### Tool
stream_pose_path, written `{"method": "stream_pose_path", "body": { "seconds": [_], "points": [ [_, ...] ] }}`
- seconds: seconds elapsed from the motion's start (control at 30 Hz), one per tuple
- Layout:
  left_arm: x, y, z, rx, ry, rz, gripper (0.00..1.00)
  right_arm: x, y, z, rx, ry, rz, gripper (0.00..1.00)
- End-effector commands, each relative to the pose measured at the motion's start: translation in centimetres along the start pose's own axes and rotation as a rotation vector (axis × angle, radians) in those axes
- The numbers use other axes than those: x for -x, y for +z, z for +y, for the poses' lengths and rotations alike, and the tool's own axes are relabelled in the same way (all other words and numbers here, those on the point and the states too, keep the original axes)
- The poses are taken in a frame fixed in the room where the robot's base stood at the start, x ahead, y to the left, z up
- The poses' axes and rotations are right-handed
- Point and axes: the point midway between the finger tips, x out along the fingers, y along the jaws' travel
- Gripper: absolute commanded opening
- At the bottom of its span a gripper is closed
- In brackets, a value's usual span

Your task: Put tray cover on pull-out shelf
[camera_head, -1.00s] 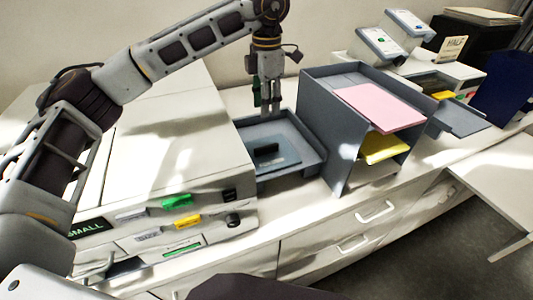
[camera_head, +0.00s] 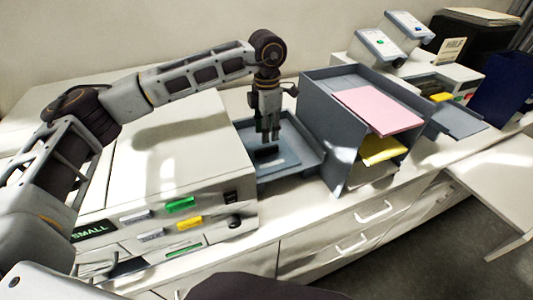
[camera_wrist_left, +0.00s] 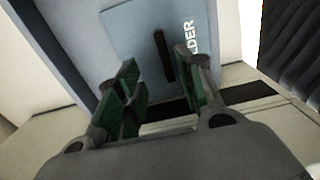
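The flat blue-grey tray cover (camera_head: 288,161) lies in a shallow blue-grey tray (camera_head: 309,167) between the copier and the paper rack. Its black bar handle (camera_head: 267,153) stands up from it. In the left wrist view the cover (camera_wrist_left: 130,38) and its handle (camera_wrist_left: 164,57) show just beyond the fingertips. My left gripper (camera_head: 269,136) points down above the handle. It is open and empty, its green-padded fingers (camera_wrist_left: 160,85) apart. A grey shelf (camera_head: 461,121) sticks out at the right; I cannot tell if it is the pull-out shelf. My right gripper is not in view.
A large copier (camera_head: 170,165) marked SMALL, with coloured buttons, stands left of the tray. A tall grey rack (camera_head: 327,125) with pink and yellow paper (camera_head: 380,110) stands close on the right. White cabinets (camera_head: 340,228) lie below.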

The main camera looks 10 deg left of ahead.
Motion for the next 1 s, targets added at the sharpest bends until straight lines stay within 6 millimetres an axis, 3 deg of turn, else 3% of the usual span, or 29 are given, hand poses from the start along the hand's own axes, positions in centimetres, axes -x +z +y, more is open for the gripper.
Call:
{"method": "stream_pose_path", "body": {
  "seconds": [0.57,1.0],
  "points": [
    [-0.9,-0.1,-0.1,0.000,-0.001,0.002,0.38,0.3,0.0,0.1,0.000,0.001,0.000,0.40],
    [-4.3,-0.4,-0.7,0.000,-0.001,0.002,0.38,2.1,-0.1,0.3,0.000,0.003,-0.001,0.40]
  ]
}}
